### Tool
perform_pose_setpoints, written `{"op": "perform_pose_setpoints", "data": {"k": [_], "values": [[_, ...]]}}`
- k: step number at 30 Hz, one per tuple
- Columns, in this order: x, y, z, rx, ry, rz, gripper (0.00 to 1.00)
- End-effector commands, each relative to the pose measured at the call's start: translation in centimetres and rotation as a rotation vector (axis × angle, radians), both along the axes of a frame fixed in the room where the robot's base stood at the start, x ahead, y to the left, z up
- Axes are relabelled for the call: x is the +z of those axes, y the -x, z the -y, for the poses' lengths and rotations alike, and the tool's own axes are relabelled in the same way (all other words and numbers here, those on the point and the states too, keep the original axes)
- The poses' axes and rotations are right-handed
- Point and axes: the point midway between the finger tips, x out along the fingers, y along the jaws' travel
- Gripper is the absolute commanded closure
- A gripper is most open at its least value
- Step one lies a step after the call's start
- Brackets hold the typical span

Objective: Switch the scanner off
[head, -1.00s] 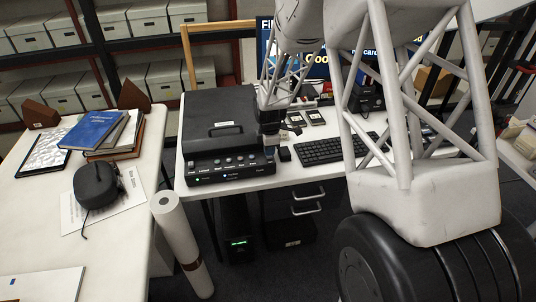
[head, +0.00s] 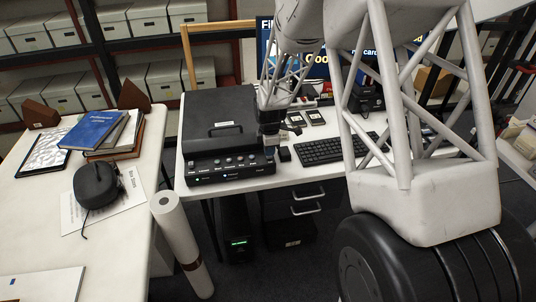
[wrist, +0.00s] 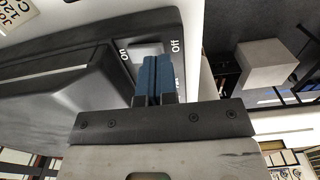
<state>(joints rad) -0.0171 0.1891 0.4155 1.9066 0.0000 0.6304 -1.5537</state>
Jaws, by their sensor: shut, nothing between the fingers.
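The scanner (head: 218,120) is a black flatbed with a closed lid on the white desk. Its front panel (head: 240,172) carries a row of buttons, a lit green light and a lit blue light. My gripper (head: 271,150) is at the scanner's right edge. In the wrist view my gripper (wrist: 153,62) has its blue fingers shut together and empty. The fingertips are at a grey switch (wrist: 146,48) on the scanner's black casing (wrist: 100,25), between the labels "On" and "Off". The fingers hide part of the switch; I cannot tell its position or whether they touch it.
A black keyboard (head: 330,149) and a small black block (head: 285,154) lie right of the scanner. A side table (head: 95,255) at the left bears books (head: 95,131) and a black case (head: 96,185). A paper roll (head: 178,232) stands between the tables.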

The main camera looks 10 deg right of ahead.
Motion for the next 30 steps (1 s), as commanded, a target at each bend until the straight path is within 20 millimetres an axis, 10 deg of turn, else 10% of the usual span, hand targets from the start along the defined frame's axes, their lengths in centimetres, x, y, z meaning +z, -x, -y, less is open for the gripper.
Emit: {"op": "perform_pose_setpoints", "data": {"k": [30], "values": [[-1.1,0.0,0.0,0.0,0.0,0.0,1.0]]}}
